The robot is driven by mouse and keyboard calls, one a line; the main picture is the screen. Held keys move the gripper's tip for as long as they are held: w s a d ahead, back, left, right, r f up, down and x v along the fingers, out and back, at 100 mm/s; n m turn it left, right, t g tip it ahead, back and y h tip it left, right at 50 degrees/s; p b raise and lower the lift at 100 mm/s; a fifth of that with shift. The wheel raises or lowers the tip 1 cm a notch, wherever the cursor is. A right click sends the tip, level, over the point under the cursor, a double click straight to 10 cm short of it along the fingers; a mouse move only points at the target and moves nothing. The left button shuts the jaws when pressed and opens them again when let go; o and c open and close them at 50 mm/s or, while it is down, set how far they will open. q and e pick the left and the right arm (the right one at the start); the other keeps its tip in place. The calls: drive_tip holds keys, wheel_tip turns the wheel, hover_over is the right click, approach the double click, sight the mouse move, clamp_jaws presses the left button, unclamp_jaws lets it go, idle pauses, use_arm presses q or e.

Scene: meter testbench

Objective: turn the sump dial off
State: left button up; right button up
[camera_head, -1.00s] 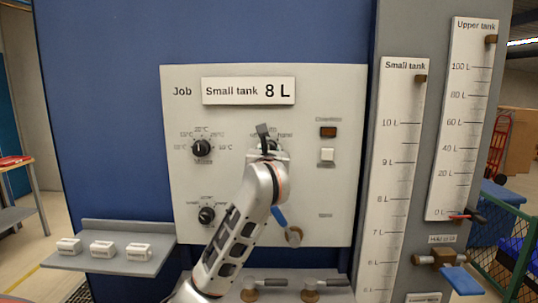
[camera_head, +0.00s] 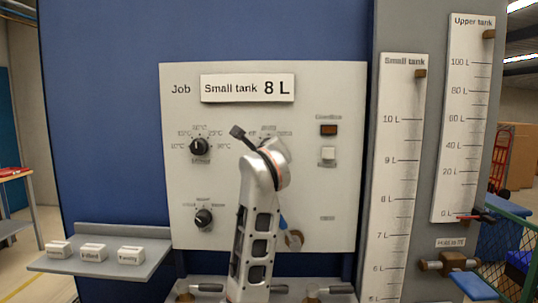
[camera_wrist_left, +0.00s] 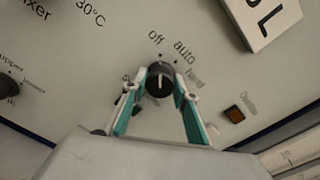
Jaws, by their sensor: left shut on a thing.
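The sump dial (camera_wrist_left: 158,84) is a black knob with a light pointer line, on the panel below the printed words off, auto and hand. Its name label is hidden. In the left wrist view the pointer aims up the picture, roughly between off and auto. My left gripper (camera_wrist_left: 159,72) is shut on the knob, one green-and-white finger on each side. In the head view my left wrist (camera_head: 265,165) covers the dial, and only parts of its printed scale show. My right gripper is not in view.
On the panel are two other dials, a temperature dial (camera_head: 200,147) and a lower one (camera_head: 204,217), a brown indicator (camera_head: 329,130) and a white button (camera_head: 328,153). A shelf (camera_head: 150,264) holds white blocks.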

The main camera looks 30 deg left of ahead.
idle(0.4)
use_arm(q)
drive_tip(key=o, duration=1.1)
drive_tip(key=shift+s, duration=0.1)
drive_tip(key=v, duration=1.2)
drive_tip(key=shift+f, duration=0.1)
